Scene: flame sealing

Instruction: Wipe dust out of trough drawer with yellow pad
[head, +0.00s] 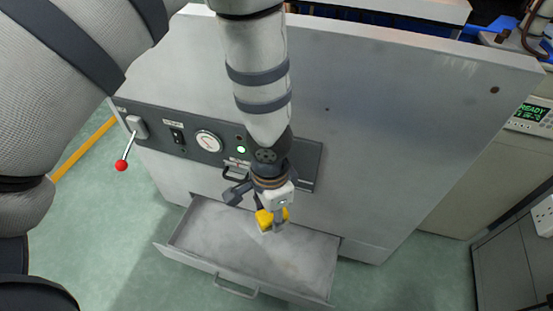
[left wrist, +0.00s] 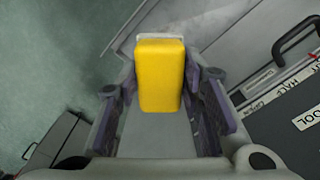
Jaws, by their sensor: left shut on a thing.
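The trough drawer (head: 225,240) is pulled out from the front of the grey cabinet, with pale grey dust-like patches on its floor. My left gripper (head: 268,214) points down over the drawer, near its back edge. It is shut on the yellow pad (head: 265,220). In the left wrist view the yellow pad (left wrist: 160,75) sits between the two fingers (left wrist: 160,105). I cannot tell whether the pad touches the drawer floor. My right gripper is in neither view.
The control panel (head: 150,120) above the drawer carries a red-knobbed lever (head: 122,165), a gauge (head: 208,141) and a lit green lamp (head: 241,149). The drawer's handle (head: 236,288) faces the front. A machine with a READY display (head: 530,112) stands at right. Green floor (head: 110,235) is clear at left.

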